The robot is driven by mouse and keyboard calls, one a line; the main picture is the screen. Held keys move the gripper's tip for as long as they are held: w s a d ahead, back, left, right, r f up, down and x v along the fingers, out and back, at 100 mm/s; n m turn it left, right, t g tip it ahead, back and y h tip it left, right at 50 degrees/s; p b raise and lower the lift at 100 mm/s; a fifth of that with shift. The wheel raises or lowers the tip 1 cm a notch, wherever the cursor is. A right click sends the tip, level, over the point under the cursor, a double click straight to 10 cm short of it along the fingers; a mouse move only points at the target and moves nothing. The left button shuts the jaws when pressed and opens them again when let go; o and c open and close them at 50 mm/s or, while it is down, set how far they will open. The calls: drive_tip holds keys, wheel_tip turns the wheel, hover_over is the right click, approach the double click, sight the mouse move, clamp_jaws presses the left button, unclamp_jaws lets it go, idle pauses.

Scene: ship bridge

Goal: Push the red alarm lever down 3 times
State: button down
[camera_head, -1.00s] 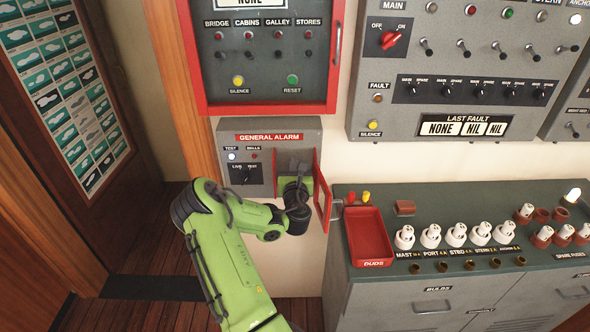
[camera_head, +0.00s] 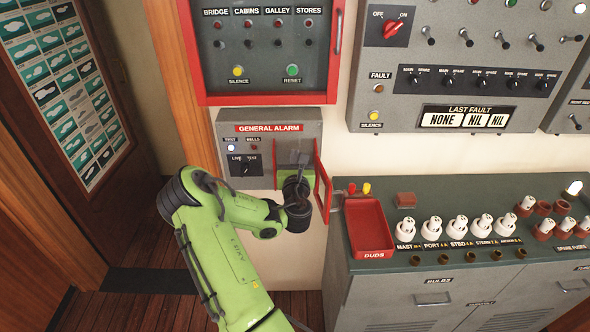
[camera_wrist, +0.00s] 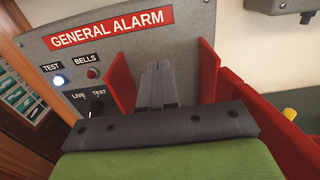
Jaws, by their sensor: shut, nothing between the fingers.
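The grey general alarm box (camera_head: 228,128) is on the wall in the head view, and its sign also shows in the wrist view (camera_wrist: 108,28). Its red hinged cover (camera_head: 323,188) stands open to the right. My gripper (camera_head: 295,160) is shut and empty, with its fingers in front of the opening in the box. In the wrist view my gripper (camera_wrist: 157,85) points at the box between red side pieces. I cannot make out the red alarm lever; my fingers and wrist hide that area. The test lamp (camera_wrist: 60,80) is lit, and the bells lamp (camera_wrist: 93,73) looks dark red.
A live/test knob (camera_head: 246,168) is left of the opening. A red-framed panel (camera_head: 265,99) hangs above.

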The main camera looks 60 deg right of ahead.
drive_tip(key=shift+r+b+v, duration=0.15)
drive_tip(key=shift+b+v, duration=0.7)
drive_tip(key=shift+v, duration=0.5)
drive_tip(key=shift+r+b+v, duration=0.15)
drive_tip(key=shift+b+v, duration=0.65)
drive_tip(key=shift+v, duration=0.55)
